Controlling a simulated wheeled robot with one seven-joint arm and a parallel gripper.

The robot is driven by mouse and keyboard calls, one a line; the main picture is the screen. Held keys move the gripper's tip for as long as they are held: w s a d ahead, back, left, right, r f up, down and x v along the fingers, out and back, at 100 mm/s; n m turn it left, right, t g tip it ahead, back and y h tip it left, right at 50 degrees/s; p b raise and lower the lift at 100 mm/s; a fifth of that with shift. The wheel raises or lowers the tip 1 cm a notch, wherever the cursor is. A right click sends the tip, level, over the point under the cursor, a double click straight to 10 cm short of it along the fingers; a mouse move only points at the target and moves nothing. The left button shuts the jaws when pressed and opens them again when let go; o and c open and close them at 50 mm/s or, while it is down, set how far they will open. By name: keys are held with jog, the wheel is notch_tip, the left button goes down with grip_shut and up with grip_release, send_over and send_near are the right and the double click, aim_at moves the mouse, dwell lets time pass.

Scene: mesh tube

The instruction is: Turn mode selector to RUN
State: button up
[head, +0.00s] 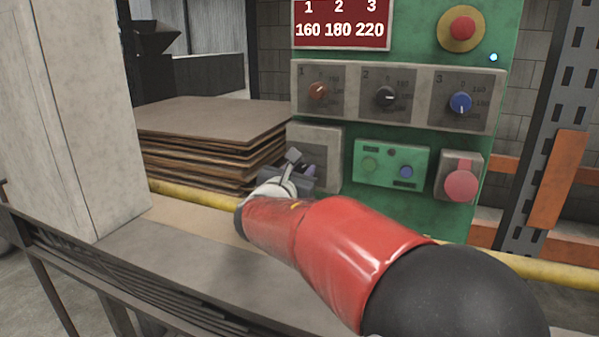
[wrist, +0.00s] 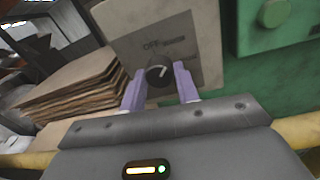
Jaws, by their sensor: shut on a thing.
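The mode selector is a dark round knob (wrist: 157,75) with a pale pointer mark, on a light grey plate (wrist: 205,48) in the wrist view. "OFF" is printed above it, and a blurred label stands to the right. The mark seems to lean up and right; its exact setting is too small to read. My gripper (wrist: 158,85) has its purple fingers on either side of the knob and is shut on it. In the head view my gripper (head: 299,168) is at the grey selector plate (head: 316,133) and hides the knob.
A green button box (head: 392,181), a red mushroom button (head: 461,185) and an emergency stop (head: 462,28) are to the right. Stacked brown sheets (head: 205,130) and a yellow rail (head: 195,196) are close by.

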jog(key=shift+f+b, duration=0.1)
jog(key=shift+b, duration=0.2)
jog(key=shift+f+m+b, duration=0.2)
jog(key=shift+m+b, duration=0.5)
jog(key=shift+b, duration=0.3)
jog(key=m+b, duration=0.2)
jog(key=b, duration=0.2)
jog(key=m+b, duration=0.4)
jog(key=b, duration=0.1)
jog(key=shift+r+m+b, duration=0.15)
jog(key=shift+m+b, duration=0.65)
jog(key=shift+b, duration=0.1)
jog(key=shift+r, duration=0.1)
jog(key=o, duration=1)
